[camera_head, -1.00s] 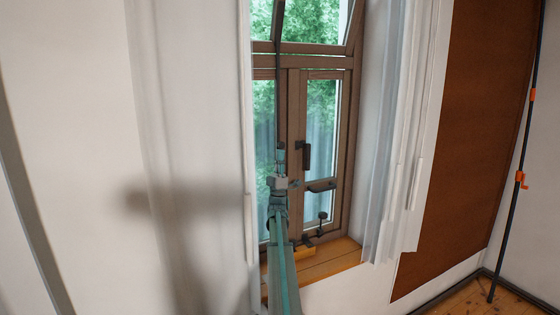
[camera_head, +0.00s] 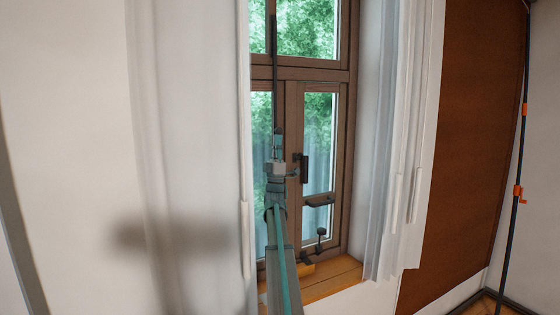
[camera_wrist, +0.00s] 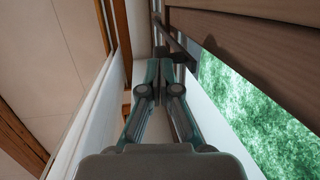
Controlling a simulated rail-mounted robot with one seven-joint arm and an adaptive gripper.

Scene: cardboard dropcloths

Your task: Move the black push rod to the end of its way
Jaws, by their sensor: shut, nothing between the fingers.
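The black push rod (camera_head: 274,90) runs upright along the left side of the window in the head view. Its upper part looks thicker, near the upper pane. My gripper (camera_head: 278,134) points upward with its fingers together, right at the rod's lower stretch. In the wrist view the closed fingertips (camera_wrist: 170,53) are empty. A dark bar (camera_wrist: 182,50) passes close behind and beside them; I cannot tell whether they touch it. The upper sash (camera_head: 337,35) looks upright in its frame. The rod's lower end is hidden by my gripper.
A black handle (camera_head: 304,168) sits on the brown window frame just right of my gripper, with another dark lever (camera_head: 318,201) below. A dark knobbed fitting (camera_head: 321,238) stands near the wooden sill (camera_head: 332,275). White curtains (camera_head: 405,140) hang to the right.

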